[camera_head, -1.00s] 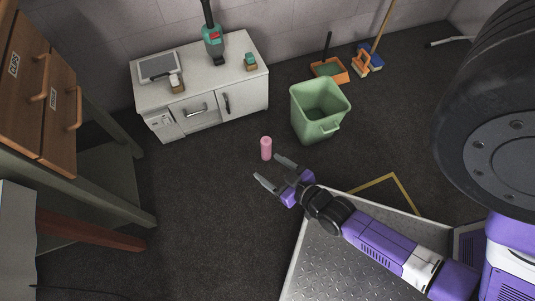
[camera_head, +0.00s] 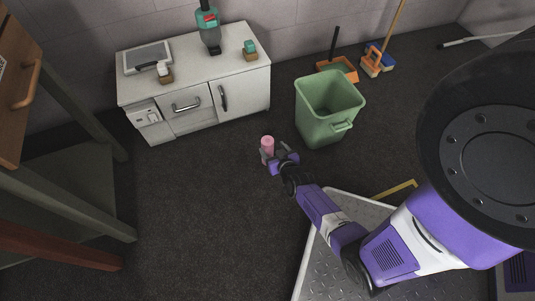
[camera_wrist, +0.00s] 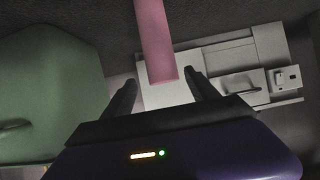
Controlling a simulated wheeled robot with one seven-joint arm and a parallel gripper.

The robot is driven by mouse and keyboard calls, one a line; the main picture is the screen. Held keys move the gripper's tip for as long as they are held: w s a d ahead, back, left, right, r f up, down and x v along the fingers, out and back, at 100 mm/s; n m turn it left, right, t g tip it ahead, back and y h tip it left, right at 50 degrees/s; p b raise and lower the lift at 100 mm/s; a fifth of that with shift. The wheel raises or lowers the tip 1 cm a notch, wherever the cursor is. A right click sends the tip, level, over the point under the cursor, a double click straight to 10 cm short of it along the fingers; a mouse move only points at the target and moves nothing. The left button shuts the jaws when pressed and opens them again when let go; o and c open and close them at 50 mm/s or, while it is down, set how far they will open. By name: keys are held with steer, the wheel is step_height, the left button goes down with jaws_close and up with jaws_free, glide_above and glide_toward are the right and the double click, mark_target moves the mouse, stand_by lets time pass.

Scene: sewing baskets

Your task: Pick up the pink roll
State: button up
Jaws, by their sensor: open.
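The pink roll (camera_head: 267,144) stands upright on the dark floor in front of the white cabinet in the head view. In the wrist view the pink roll (camera_wrist: 155,40) reaches down from the top edge to the space between the fingertips of my gripper (camera_wrist: 160,85). The fingers are open, one on each side of the roll's line, with gaps visible on both sides. I cannot tell whether either finger touches it.
A green bin (camera_head: 330,108) stands just right of the roll, and also shows at left in the wrist view (camera_wrist: 50,95). The white cabinet (camera_head: 190,95) is behind. A dustpan (camera_head: 338,68) and broom (camera_head: 378,62) lean near the wall. Open floor lies left of the roll.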

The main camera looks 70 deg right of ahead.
mark_target(266, 140)
steer(key=shift+w+d+f+b, duration=0.25)
steer(key=shift+w+d+b, duration=0.2)
steer(key=shift+w+d, duration=0.2)
steer(key=shift+w+d+f+b, duration=0.2)
steer(key=shift+w+d+b, duration=0.25)
steer(key=shift+w+d, duration=0.15)
steer(key=shift+w+d+f+b, duration=0.25)
steer(key=shift+w+d+b, duration=0.2)
steer(key=shift+w+d, duration=0.2)
steer(key=shift+c, duration=0.5)
jaws_close()
